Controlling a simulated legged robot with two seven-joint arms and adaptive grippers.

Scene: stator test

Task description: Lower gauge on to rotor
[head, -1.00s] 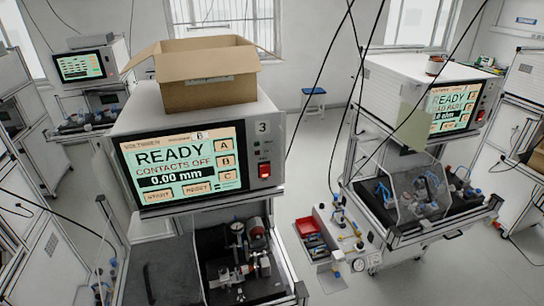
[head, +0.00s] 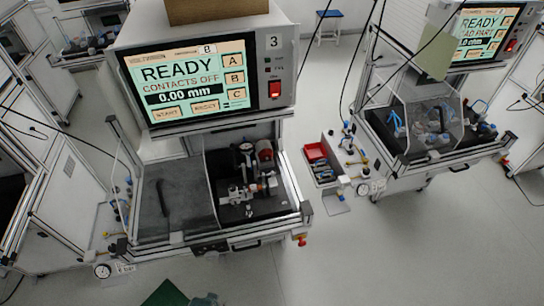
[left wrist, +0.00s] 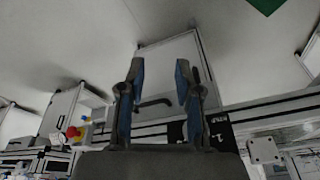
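The test station's fixture (head: 246,185) stands on the dark bed below the screen in the head view. It has small metal blocks, an upright part that may be the gauge (head: 245,150), and a reddish motor-like cylinder (head: 265,153). A horizontal shaft-like part, perhaps the rotor (head: 262,187), lies in front; whether the gauge touches it is too small to tell. The screen (head: 188,80) reads READY, CONTACTS OFF, 0.00 mm. My left gripper (left wrist: 160,78) is open and empty in the left wrist view, its blue-padded fingers apart. My right gripper is not in view.
A clear cover (head: 165,200) with a dark handle lies left of the fixture. A red bin (head: 316,151) stands to the right, before a second station (head: 425,125). A green mat (head: 166,293) lies at the bottom edge. Open floor (head: 400,240) is at the lower right.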

